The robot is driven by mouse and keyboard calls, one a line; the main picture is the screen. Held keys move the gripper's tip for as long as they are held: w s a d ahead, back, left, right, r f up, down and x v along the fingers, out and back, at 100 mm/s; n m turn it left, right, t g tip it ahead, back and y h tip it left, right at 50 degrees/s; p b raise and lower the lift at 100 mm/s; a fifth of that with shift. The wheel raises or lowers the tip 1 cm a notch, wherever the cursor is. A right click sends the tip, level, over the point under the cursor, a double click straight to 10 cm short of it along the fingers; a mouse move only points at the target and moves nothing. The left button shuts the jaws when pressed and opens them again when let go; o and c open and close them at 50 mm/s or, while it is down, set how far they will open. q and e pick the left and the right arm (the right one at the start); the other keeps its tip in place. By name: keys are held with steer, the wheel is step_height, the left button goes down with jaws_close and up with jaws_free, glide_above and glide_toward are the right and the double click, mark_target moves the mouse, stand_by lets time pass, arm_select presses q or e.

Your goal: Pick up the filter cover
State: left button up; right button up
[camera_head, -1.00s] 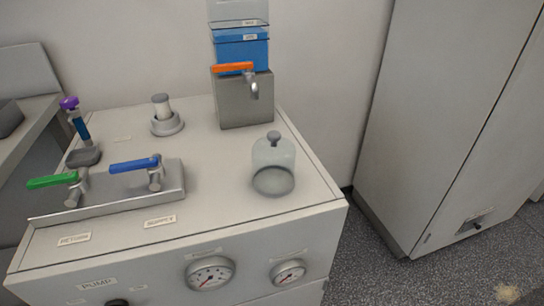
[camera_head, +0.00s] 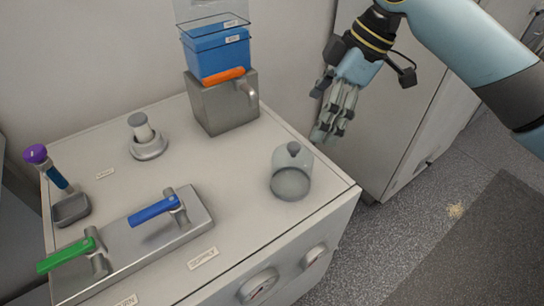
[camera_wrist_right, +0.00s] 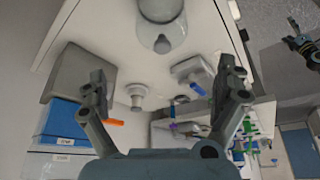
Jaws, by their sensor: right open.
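The filter cover is a clear dome with a grey knob on top (camera_head: 291,174). It stands upright near the right front corner of the white cabinet top. The filter (camera_head: 140,128), a pale cylinder on a round grey base, stands uncovered further back left. My right gripper (camera_head: 328,130) is open and empty, above and to the right of the cover, apart from it. In the right wrist view the cover (camera_wrist_right: 161,22) shows at the top, beyond the spread fingers (camera_wrist_right: 163,75). A dark jointed part there, apparently my left gripper (camera_wrist_right: 304,42), is too small to read.
A steel block with an orange-handled tap (camera_head: 225,105) and blue tank (camera_head: 216,54) stands behind. Blue (camera_head: 154,210) and green (camera_head: 66,255) valve handles and a purple-topped tool (camera_head: 46,168) are at left. Cabinet top between filter and cover is clear.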

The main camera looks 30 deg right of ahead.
mark_target(296, 145)
steer(key=x, duration=0.4)
steer(key=shift+f, duration=0.15)
steer(key=x, duration=0.5)
steer(key=shift+w+a+f, duration=0.1)
steer(key=shift+a+f, duration=0.15)
steer(key=shift+a, duration=0.2)
steer(key=shift+c, duration=0.3)
steer(key=c, duration=1.4)
steer(key=shift+r, duration=0.15)
